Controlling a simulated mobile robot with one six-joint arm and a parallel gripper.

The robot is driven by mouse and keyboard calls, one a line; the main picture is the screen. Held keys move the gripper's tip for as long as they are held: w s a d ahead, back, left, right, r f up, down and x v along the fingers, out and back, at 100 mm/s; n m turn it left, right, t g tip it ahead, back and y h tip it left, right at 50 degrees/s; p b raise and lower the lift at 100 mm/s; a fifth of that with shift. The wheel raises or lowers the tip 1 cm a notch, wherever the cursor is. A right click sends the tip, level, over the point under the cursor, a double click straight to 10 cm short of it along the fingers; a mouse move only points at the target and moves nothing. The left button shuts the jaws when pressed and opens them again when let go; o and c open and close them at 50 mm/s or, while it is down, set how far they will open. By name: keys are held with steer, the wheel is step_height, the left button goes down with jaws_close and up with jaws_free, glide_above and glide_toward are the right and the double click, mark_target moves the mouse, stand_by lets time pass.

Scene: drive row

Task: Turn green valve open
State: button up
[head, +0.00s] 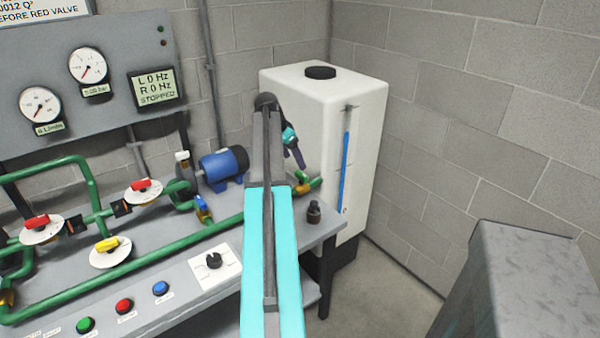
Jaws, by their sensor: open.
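The green valve (303,176) is a small green handle on a brass fitting, on the pipe between the bench and the white tank. It is small in the head view, so its exact handle angle is hard to tell. My gripper (299,160) is just above and slightly left of the green valve, pointing down towards it. The jaws are open and look empty. A small gap seems to show between the fingertips and the handle, but contact cannot be judged surely.
The white tank (350,100) stands right behind the valve. A blue motor pump (221,168), a blue-handled valve (203,208) and a dark fitting (314,212) are nearby. Red valves (146,187) and a yellow valve (108,244) are left. A grey cabinet (515,265) stands right, beyond open floor.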

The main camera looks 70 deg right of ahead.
mark_target(300, 174)
steer(key=shift+p+x, duration=0.55)
steer(key=shift+x, duration=3.8)
steer(key=c, duration=1)
steer(key=shift+a, duration=0.1)
steer(key=shift+c, duration=0.3)
